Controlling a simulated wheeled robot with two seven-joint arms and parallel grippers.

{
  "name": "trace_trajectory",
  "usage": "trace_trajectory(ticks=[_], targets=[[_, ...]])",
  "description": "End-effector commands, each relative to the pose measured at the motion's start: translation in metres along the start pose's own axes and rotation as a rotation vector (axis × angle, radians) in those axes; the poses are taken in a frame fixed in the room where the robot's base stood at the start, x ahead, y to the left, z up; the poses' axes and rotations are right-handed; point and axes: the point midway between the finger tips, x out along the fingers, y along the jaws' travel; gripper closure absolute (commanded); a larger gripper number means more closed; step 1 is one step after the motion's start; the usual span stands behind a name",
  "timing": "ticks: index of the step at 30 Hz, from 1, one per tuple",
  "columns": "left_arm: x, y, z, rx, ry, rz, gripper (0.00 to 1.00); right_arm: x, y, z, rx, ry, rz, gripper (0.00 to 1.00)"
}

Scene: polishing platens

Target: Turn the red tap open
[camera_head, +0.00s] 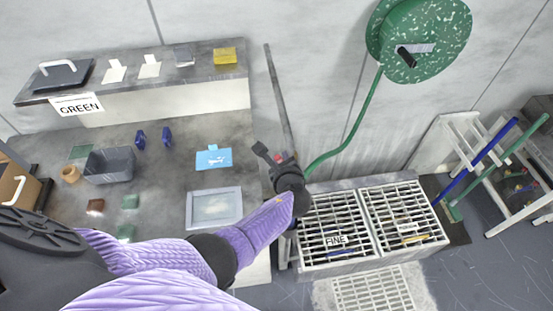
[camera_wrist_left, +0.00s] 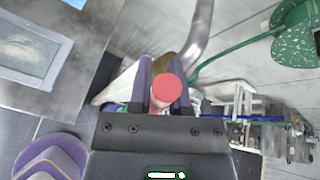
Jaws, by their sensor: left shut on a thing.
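The red tap (camera_wrist_left: 167,90) shows in the left wrist view as a round red end on a short pink-red stem, with a brass-coloured body behind it. A grey metal pipe (camera_wrist_left: 198,35) runs up behind the tap. My left gripper (camera_wrist_left: 164,95) is shut on the red tap, with one dark finger on each side of it. In the head view my left gripper (camera_head: 277,158) is at the lower end of the grey pipe (camera_head: 278,90), and the tap is mostly hidden there. My right gripper is not in view.
A green hose (camera_head: 352,125) hangs from a speckled green reel (camera_head: 430,35) on the wall, close right of the gripper. Grated basins (camera_head: 335,265) stand below right. A grey counter (camera_head: 165,200) with a tray (camera_head: 214,208) and a blue card (camera_head: 213,158) lies left.

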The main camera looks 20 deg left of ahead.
Motion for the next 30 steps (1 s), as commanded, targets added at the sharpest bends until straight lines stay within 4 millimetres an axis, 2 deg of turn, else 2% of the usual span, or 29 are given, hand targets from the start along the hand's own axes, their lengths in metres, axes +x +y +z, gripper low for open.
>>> trace_trajectory(ticks=[15, 30], targets=[[-0.002, -0.018, -0.003, 0.325, -0.069, 0.134, 1.0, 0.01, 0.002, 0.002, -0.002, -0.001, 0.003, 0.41], [-0.003, -0.02, -0.004, 0.41, -0.085, 0.17, 1.0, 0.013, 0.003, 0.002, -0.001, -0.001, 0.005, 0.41]])
